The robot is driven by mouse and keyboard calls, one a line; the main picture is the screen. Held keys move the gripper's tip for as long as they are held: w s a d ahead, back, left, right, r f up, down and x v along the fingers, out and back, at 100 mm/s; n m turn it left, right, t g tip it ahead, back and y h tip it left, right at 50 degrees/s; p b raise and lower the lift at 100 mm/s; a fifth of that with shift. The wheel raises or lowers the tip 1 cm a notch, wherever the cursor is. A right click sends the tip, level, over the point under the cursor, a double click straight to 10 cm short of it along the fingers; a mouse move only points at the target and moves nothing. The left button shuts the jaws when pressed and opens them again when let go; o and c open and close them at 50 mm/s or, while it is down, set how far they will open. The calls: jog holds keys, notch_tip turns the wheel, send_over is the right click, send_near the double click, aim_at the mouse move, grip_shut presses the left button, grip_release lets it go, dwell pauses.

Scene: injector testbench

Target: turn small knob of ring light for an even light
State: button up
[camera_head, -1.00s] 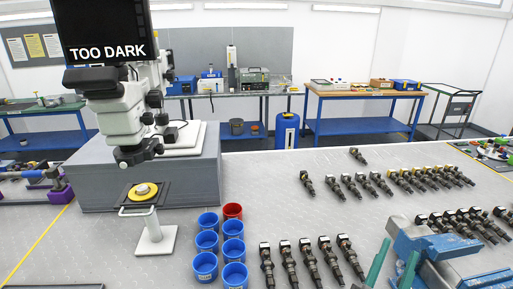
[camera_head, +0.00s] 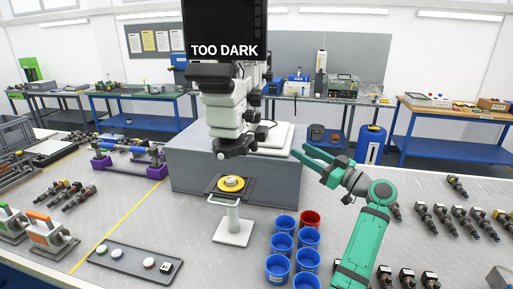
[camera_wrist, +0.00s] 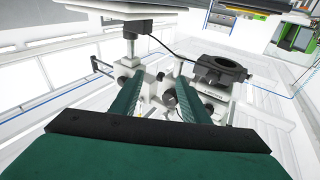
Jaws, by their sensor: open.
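A white microscope (camera_head: 228,112) stands on a grey block. The dark ring light (camera_head: 236,146) is at its lower end, above the stage with a yellow disc (camera_head: 231,184). Its small knob is too small to pick out. The screen (camera_head: 222,30) reads "TOO DARK". My gripper (camera_head: 300,153) is open and empty, right of the ring light and apart from it, fingers pointing left. In the wrist view, the open fingers of my gripper (camera_wrist: 158,80) point towards white microscope parts. A dark ring-shaped part shows to their right; I cannot tell which part it is.
Several blue cups (camera_head: 282,243) and a red cup (camera_head: 310,219) stand below my gripper. A dark tray (camera_head: 135,262) with buttons lies at the front left. Several injectors (camera_head: 440,217) lie on the right.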

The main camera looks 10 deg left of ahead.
aim_at(254, 146)
jog(key=s+a+r+n+g+y, duration=0.1)
jog(key=s+a+r+n+g, duration=0.15)
jog(key=s+n+g, duration=0.45)
jog(key=w+a+n+g, duration=0.1)
jog(key=a+g, duration=0.2)
jog(key=a, duration=0.7)
jog(key=shift+w+r+g, duration=0.3)
jog(key=shift+r, duration=0.05)
jog(key=c, duration=1.1)
